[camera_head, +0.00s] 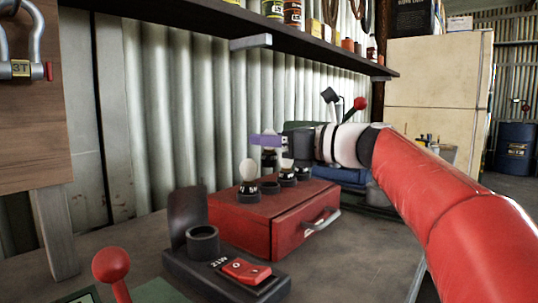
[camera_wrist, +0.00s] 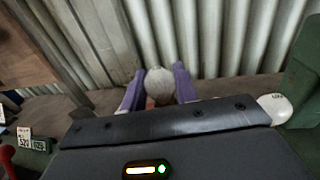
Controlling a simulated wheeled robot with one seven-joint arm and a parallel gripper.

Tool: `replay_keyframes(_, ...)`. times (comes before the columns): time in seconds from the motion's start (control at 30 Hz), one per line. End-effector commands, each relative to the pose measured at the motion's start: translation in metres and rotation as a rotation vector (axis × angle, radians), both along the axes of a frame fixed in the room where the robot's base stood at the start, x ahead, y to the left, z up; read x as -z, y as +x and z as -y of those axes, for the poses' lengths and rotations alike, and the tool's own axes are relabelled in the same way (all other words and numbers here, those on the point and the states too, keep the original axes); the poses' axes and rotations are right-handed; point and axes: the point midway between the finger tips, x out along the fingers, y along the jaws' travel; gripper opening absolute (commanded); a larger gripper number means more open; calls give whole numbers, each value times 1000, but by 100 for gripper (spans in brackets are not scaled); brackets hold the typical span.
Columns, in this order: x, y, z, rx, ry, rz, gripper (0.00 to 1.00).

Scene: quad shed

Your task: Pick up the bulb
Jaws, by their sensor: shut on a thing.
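In the wrist view a whitish round bulb (camera_wrist: 160,85) sits between the two purple fingers of my gripper (camera_wrist: 158,88), which is shut on it. A second white bulb (camera_wrist: 275,106) shows at the right, beyond the gripper's dark body. In the head view my gripper (camera_head: 267,141) is above the red metal box (camera_head: 283,222). A white bulb (camera_head: 248,170) with a dark marked base stands upright on the box's top, left of and below the gripper. Another pale bulb (camera_head: 287,164) stands to the right. The held bulb's base is hidden in the wrist view.
A dark switch unit (camera_head: 222,270) with an empty round socket and a red rocker switch is in front of the box. A red ball-topped lever (camera_head: 112,265) stands at the left. A shelf (camera_head: 250,30) with cans runs above. Corrugated wall is behind.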

Motion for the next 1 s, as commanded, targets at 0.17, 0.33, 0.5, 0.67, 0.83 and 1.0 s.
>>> replay_keyframes(0.17,-59,1,0,-1,-1,8,7)
replay_keyframes(0.33,-100,0,0,-1,0,6,7)
replay_keyframes(0.5,-127,1,0,-1,0,4,7)
replay_keyframes(0.67,-140,1,0,-3,-1,3,7)
replay_keyframes(0.83,-148,1,0,0,0,1,7)
replay_keyframes(1.0,-151,-1,1,2,0,1,7)
